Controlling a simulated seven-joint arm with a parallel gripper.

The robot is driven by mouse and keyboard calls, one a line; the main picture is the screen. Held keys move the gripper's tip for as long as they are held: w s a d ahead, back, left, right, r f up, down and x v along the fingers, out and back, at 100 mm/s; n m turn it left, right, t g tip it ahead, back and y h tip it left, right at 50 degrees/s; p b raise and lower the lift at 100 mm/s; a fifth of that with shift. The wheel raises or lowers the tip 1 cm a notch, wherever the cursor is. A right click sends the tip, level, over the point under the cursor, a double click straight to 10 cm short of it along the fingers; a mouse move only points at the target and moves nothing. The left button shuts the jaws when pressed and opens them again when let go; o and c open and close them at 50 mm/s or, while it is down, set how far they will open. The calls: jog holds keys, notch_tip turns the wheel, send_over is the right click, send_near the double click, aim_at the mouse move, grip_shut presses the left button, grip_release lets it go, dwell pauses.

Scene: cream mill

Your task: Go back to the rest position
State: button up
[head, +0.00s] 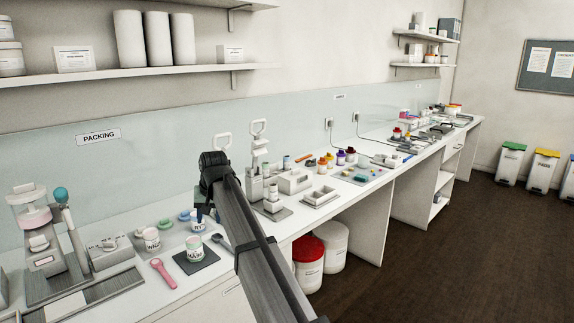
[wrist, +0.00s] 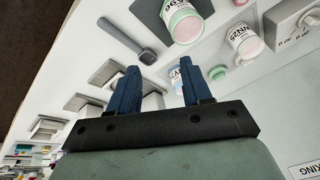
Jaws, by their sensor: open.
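My gripper (head: 199,213) is over the packing end of the bench in the head view, its blue fingers pointing down near a small labelled jar (head: 198,226). In the wrist view my gripper (wrist: 157,72) has its two fingers apart, with nothing held between them. The small jar (wrist: 175,75) shows partly behind the right finger there; I cannot tell the exact distance. A jar with pale green and pink bands (head: 195,248) stands upright on a dark square mat (head: 208,262). Another labelled jar (head: 151,240) stands to its left.
A pink-handled tool (head: 163,273) and a dark scoop (head: 222,243) lie by the mat. Coloured lids (head: 165,223) lie behind the jars. A dispenser machine (head: 45,245) stands at left; a lever press (head: 257,165) and trays (head: 293,181) stand to the right. A shelf (head: 130,75) hangs above.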

jog(key=w+d+m+t+y, duration=0.1)
jog(key=w+d+m+t, duration=0.35)
jog(key=d, duration=0.65)
jog(key=w+d+m+t, duration=0.1)
jog(key=w+d+m, duration=0.5)
jog(key=d, duration=0.5)
jog(key=d+f, duration=0.5)
jog(key=s+d+f+n+g+h, duration=0.15)
jog(key=s+f, duration=0.25)
jog(key=f, duration=0.6)
jog(key=s+d+f+g, duration=0.1)
jog(key=s+d+f, duration=0.2)
jog(key=f, duration=0.6)
jog(key=s+d+f+g, duration=0.2)
jog(key=s+f, duration=0.2)
jog(key=f, duration=0.6)
jog(key=s+d+f+n+g+h, duration=0.1)
jog(key=s+d+f+n+g, duration=0.15)
jog(key=s+f, duration=1.3)
jog(key=s+d+f+n+g, duration=0.1)
jog(key=s+f, duration=0.3)
jog(key=s, duration=0.8)
jog(key=s+d+f+n+g, duration=0.1)
jog(key=s+d+f+g, duration=0.2)
jog(key=s, duration=1)
jog(key=s+d+f+n+g+h, duration=0.1)
jog(key=s+f+g, duration=0.3)
jog(key=s+f, duration=0.3)
jog(key=s, duration=0.5)
jog(key=shift+s+d, duration=0.4)
